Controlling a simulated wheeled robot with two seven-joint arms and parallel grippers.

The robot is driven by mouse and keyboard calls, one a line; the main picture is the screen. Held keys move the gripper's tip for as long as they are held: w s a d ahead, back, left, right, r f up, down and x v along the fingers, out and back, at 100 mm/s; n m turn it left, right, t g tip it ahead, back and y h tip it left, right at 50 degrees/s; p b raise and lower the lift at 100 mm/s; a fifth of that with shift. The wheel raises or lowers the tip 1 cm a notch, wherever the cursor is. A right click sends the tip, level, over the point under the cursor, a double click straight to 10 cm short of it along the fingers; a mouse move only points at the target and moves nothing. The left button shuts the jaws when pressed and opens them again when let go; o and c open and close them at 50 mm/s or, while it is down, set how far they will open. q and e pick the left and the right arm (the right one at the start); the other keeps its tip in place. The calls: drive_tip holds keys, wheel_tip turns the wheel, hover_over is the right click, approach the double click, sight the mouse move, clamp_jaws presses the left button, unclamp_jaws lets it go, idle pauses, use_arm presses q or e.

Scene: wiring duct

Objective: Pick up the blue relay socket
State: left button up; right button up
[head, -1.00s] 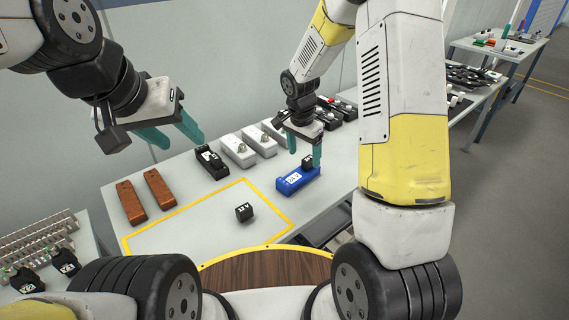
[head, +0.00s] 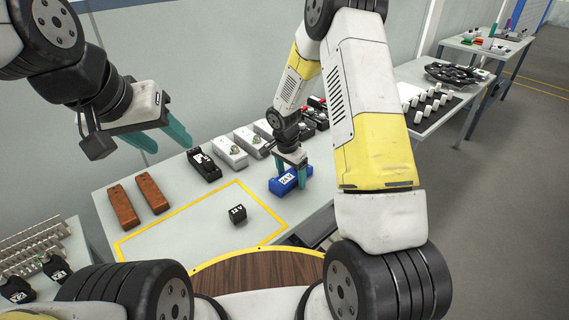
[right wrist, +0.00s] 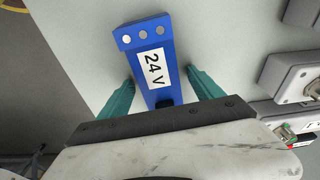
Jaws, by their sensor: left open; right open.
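The blue relay socket (head: 284,182), with a white label, lies on the table at the right side of the yellow-taped area. In the right wrist view the socket (right wrist: 152,62) shows a "24 V" label and several round contacts at its far end. My right gripper (head: 290,178) is open and lowered over the socket. Its teal fingers (right wrist: 163,92) stand on either side of the socket, with a gap visible on the right. My left gripper (head: 165,137) is open and empty, raised above the back left of the table.
A small black "12 V" block (head: 238,214) sits inside the taped area. A black device (head: 204,165), a white box (head: 227,150) and two brown blocks (head: 123,206) stand along the back. The middle of the taped area is mostly clear.

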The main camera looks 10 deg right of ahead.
drive_tip(key=c, duration=1.4)
drive_tip(key=shift+c, duration=0.5)
drive_tip(key=shift+r, duration=0.2)
